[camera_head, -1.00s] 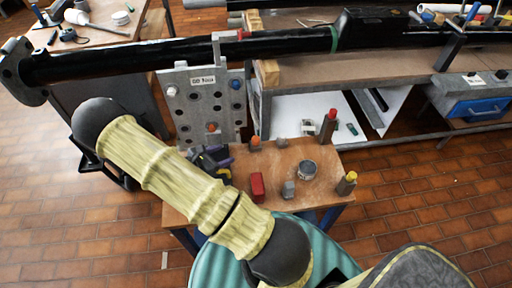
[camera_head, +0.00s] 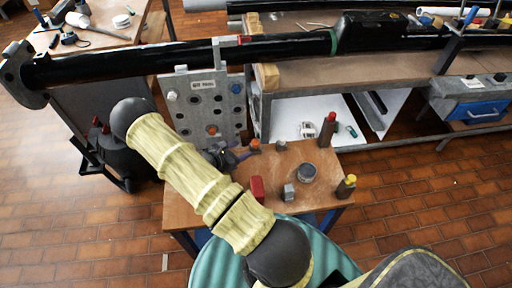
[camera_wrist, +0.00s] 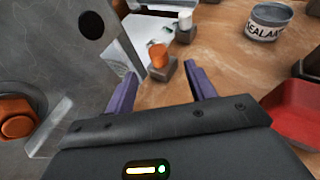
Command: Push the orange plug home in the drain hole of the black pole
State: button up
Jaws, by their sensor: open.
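The orange plug (camera_head: 254,143) stands upright in a small dark block at the back of the small wooden table. In the wrist view the orange plug (camera_wrist: 158,55) shows ahead, in line with the gap between my fingers. My gripper (camera_wrist: 160,72) is open and empty, its purple fingers apart on either side of that line of sight. In the head view my gripper (camera_head: 232,157) is low over the table, left of the plug and partly hidden by my arm. The black pole (camera_head: 130,60) runs across the back. I cannot make out its drain hole.
A grey plate (camera_head: 207,108) with holes and another orange plug (camera_wrist: 14,118) stands close left of my gripper. The table holds a red block (camera_head: 257,188), a grey tin (camera_head: 307,172), a yellow-topped bottle (camera_head: 346,186) and a red-topped bottle (camera_head: 327,130).

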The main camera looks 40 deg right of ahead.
aim_at(254, 143)
jog(key=shift+x, duration=1.55)
jog(key=x, duration=0.2)
jog(key=p+x, duration=0.1)
jog(key=x, duration=0.2)
jog(key=shift+w, duration=0.2)
jog(key=c, duration=1.1)
jog(key=shift+c, duration=0.2)
